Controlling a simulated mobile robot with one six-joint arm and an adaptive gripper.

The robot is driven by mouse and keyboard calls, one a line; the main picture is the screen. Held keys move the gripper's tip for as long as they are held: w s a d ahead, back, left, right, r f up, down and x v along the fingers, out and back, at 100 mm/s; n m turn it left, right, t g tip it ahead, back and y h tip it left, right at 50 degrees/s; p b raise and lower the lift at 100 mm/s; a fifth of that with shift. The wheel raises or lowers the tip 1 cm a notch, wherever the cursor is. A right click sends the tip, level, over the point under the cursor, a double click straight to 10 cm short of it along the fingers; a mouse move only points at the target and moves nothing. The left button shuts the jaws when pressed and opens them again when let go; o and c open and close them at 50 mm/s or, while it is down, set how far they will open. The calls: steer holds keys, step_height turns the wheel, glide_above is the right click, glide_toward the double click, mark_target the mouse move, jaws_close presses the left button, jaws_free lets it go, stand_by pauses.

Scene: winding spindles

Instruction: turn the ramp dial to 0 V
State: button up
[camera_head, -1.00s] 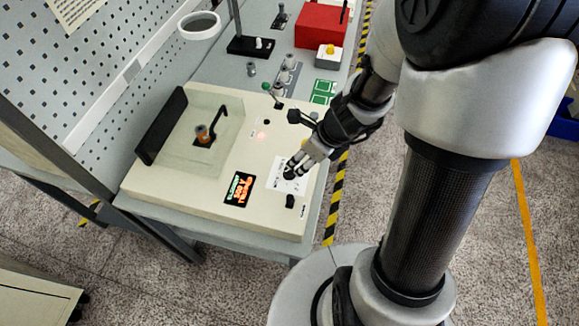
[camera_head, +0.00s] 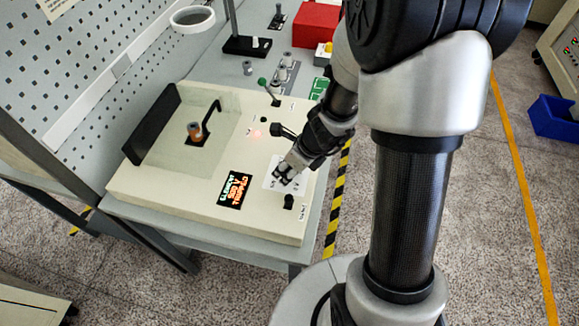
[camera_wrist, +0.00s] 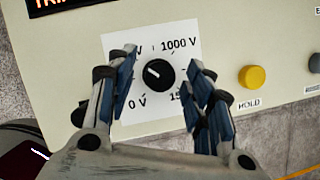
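The ramp dial (camera_wrist: 158,73) is a round black knob on a white card (camera_wrist: 150,45) on the cream panel. Its white pointer mark points up and left, away from the "0 V" print at the lower left. "1000 V" is printed at the upper right; other labels are partly covered by the fingers. My gripper (camera_wrist: 165,76) is open, with its fingers on either side of the dial and gaps visible between. In the head view my gripper (camera_head: 286,172) is over the white card and hides the dial.
A display (camera_head: 235,190) with lit text sits left of the card. A black knob (camera_head: 289,202) is near the front edge. A yellow button (camera_wrist: 252,77) is beside the "HOLD" print. A clear-covered bay with an orange-brown spool (camera_head: 195,131) lies to the left.

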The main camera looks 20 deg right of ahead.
steer(key=c, duration=1)
steer(key=shift+o, duration=0.2)
steer(key=n+p, duration=0.1)
steer(key=n, duration=0.1)
steer(key=n+g+y+p, duration=0.1)
steer(key=n+p, duration=0.1)
steer(key=shift+w+d+r+n+g, duration=0.1)
steer(key=shift+n+g, duration=0.2)
steer(key=shift+n, duration=0.1)
steer(key=n+p, duration=0.1)
steer(key=n, duration=0.1)
steer(key=n+g+p, duration=0.1)
steer(key=n, duration=0.1)
steer(key=shift+w+n+g+y+p, duration=0.1)
steer(key=shift+n+g+y+p, duration=0.2)
steer(key=n+g+p, duration=0.1)
steer(key=n, duration=0.3)
steer(key=shift+w+g+p, duration=0.15)
steer(key=shift+g+p, duration=0.2)
steer(key=shift+g, duration=0.05)
steer(key=shift+n+g, duration=0.7)
steer(key=shift+n, duration=1.5)
steer(key=shift+h+p, duration=0.3)
steer(key=shift+h, duration=0.1)
